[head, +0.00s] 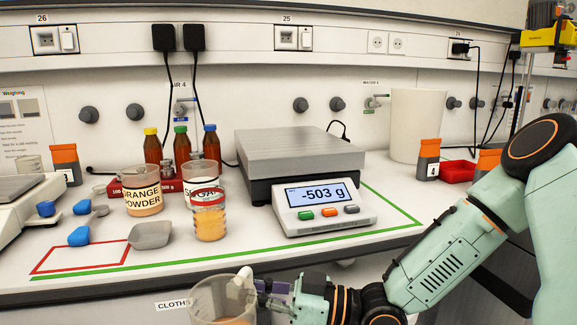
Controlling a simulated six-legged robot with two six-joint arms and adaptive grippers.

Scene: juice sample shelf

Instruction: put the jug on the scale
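The jug (209,302) is clear, with a pale handle and some orange content at its bottom. It is at the lower edge of the head view, in front of the bench edge, partly cut off by the frame. My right gripper (262,288) is at the jug's handle and appears shut on it, holding the jug upright off the bench. The scale (300,150) stands on the bench behind, with an empty grey plate and a display (317,194) reading -503 g. My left gripper is not in view.
An orange powder tub (141,192), a jar with a red band (209,218) and a grey scoop (150,235) stand left of the scale. Bottles (181,146) are behind. A white container (416,125) is at the right. The bench front strip is clear.

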